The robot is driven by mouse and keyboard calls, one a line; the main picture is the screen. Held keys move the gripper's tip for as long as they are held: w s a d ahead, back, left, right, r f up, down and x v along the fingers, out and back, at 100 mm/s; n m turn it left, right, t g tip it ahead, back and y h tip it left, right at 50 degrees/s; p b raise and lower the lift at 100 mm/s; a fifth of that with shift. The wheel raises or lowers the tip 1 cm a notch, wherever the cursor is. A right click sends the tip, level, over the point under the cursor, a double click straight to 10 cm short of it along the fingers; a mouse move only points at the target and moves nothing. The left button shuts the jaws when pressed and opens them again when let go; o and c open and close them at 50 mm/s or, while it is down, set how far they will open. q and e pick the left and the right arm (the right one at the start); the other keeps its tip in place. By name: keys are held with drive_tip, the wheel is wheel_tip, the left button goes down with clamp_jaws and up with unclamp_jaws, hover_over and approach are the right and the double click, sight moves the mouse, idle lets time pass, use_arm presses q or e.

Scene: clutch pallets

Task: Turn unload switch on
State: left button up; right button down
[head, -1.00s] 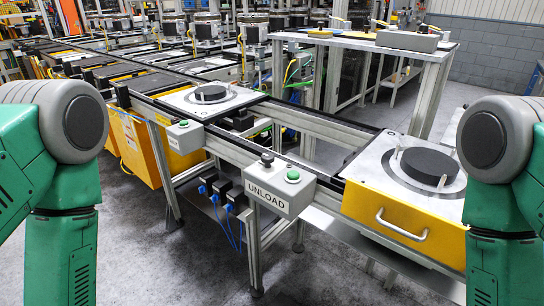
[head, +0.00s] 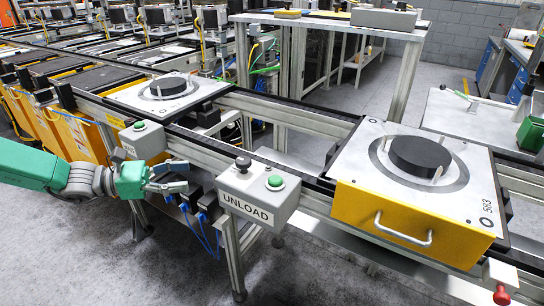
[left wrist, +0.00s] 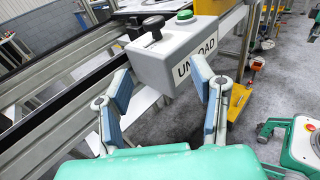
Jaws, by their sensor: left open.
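The grey box labelled UNLOAD (head: 255,200) is mounted on the front of the conveyor frame. It carries a black rotary switch (head: 243,164) and a green button (head: 275,182) on top. My left gripper (head: 178,178) is to the left of the box, apart from it, with its fingers pointing toward it. In the left wrist view the UNLOAD box (left wrist: 172,55) lies ahead, beyond the two open, empty fingers. The black switch shows there too (left wrist: 153,25), beside the green button (left wrist: 184,15). My right gripper is not in view.
A second grey box (head: 143,140) with a green button stands left of the UNLOAD box. A yellow-fronted pallet (head: 405,215) with a black disc is at the right, and another pallet (head: 125,97) sits on the conveyor at the left. Floor in front is clear.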

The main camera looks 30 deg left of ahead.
use_arm(q)
drive_tip(key=b, duration=0.4)
approach(243, 159)
drive_tip(key=w+d+f, duration=0.1)
drive_tip(key=d+f, duration=0.1)
drive_tip(key=w+d+b, duration=0.2)
drive_tip(key=b, duration=0.3)
drive_tip(key=shift+w+f+t+h+b, duration=0.1)
drive_tip(key=shift+w+t+h+b, duration=0.1)
drive_tip(key=shift+t+h+b, duration=0.1)
drive_tip(key=b+x, duration=0.3)
drive_tip(key=shift+w+d, duration=0.15)
drive_tip(key=shift+d, duration=0.3)
drive_tip(key=shift+w+d+r+b, duration=0.3)
drive_tip(key=shift+d+r, duration=0.1)
drive_tip(key=shift+a, duration=0.1)
drive_tip(key=shift+c, duration=1.1)
clamp_jaws()
